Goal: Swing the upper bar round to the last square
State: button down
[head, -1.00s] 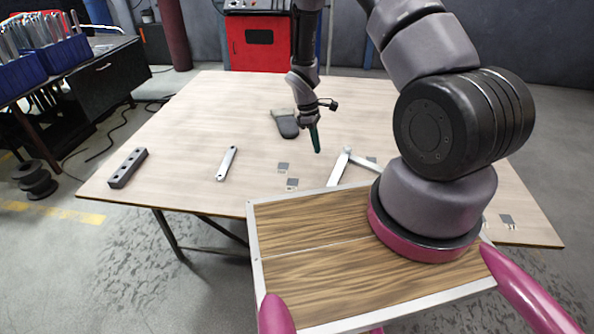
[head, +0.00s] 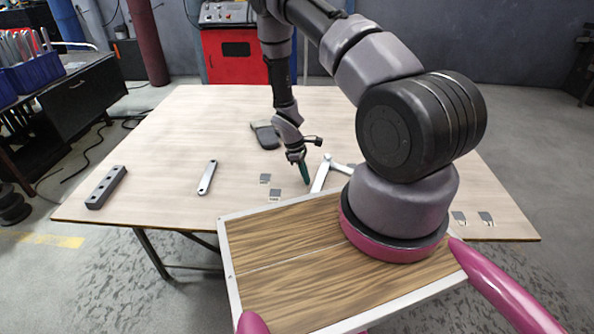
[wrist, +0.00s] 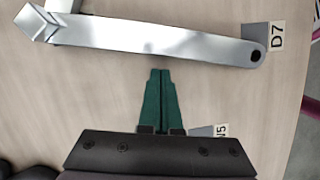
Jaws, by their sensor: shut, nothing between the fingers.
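Two pale metal bars joined at one end lie on the table, open in a V. One bar (head: 319,178) runs toward the table's near edge; the other bar (head: 343,168) runs right, partly behind my arm. In the wrist view one long bar (wrist: 150,38) crosses the top, with a square block at its left end and a dark hole at its right end. That end partly covers a grey square (wrist: 256,31) labelled D7. My gripper (head: 306,182) is low, left of the near bar. In the wrist view its green fingers (wrist: 160,72) are shut and empty, tips just short of the bar.
Grey squares (head: 275,194) lie left of my gripper, and others (head: 458,217) lie at the right edge. A loose flat bar (head: 207,178), a drilled block (head: 106,187) and a dark grey item (head: 265,134) rest on the table.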

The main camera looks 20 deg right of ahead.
aim_at(316, 181)
jog(key=shift+s+d, duration=0.45)
jog(key=shift+d, duration=0.1)
jog(key=shift+s+d, duration=0.5)
jog(key=shift+d, duration=0.3)
